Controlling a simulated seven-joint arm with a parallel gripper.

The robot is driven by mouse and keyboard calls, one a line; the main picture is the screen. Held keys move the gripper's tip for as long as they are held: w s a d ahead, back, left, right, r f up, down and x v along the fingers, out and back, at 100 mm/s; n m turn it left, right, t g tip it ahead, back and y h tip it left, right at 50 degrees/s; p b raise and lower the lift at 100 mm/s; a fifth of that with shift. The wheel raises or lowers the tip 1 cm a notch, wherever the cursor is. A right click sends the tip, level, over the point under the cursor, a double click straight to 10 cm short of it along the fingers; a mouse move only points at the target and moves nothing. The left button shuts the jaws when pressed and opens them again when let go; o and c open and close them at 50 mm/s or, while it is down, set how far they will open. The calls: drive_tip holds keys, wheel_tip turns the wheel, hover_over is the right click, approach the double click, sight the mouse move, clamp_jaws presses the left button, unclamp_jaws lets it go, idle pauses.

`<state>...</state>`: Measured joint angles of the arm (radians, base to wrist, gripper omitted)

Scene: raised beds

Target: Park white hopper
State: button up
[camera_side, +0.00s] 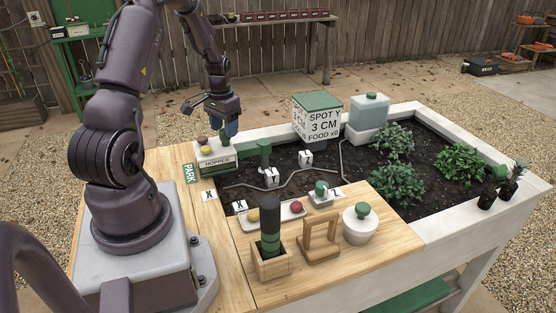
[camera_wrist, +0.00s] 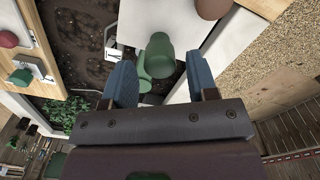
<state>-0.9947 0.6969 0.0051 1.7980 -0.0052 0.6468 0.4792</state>
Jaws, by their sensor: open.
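A white box labelled HOPPER (camera_side: 217,162) stands at the near left corner of the raised bed, with a yellow and a brown round thing and a green part at its top. A green PARK label (camera_side: 189,174) lies on the wood just left of it. My gripper (camera_side: 229,128) hangs just above and behind the hopper, its blue fingers apart. In the wrist view my open gripper (camera_wrist: 161,80) has a green upright knobbed piece (camera_wrist: 160,48) showing between and beyond its fingers. I cannot tell whether they touch it.
A green-handled tool (camera_side: 264,150) stands in the soil, with marker cards and a grey line around it. A labelled box (camera_side: 318,120) and plants stand farther back.

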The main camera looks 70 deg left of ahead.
drive_tip(key=shift+r, duration=3.2)
drive_tip(key=shift+d+f+n, duration=0.1)
drive_tip(key=shift+n, duration=0.2)
drive_tip(key=s+d+r+m+t, duration=0.1)
drive_tip(key=d+r+m+t, duration=0.1)
drive_tip(key=d+r, duration=0.4)
drive_tip(key=s+d+r+m+t, duration=0.1)
drive_tip(key=d+r, duration=0.5)
drive_tip(key=d, duration=1.1)
drive_tip(key=s+d+r+m+t, duration=0.1)
drive_tip(key=d+r+m+t, duration=0.1)
drive_tip(key=d+r, duration=0.4)
drive_tip(key=d+m, duration=0.1)
drive_tip(key=d, duration=0.4)
drive_tip(key=shift+d+m+t, duration=0.3)
drive_tip(key=shift+d, duration=0.1)
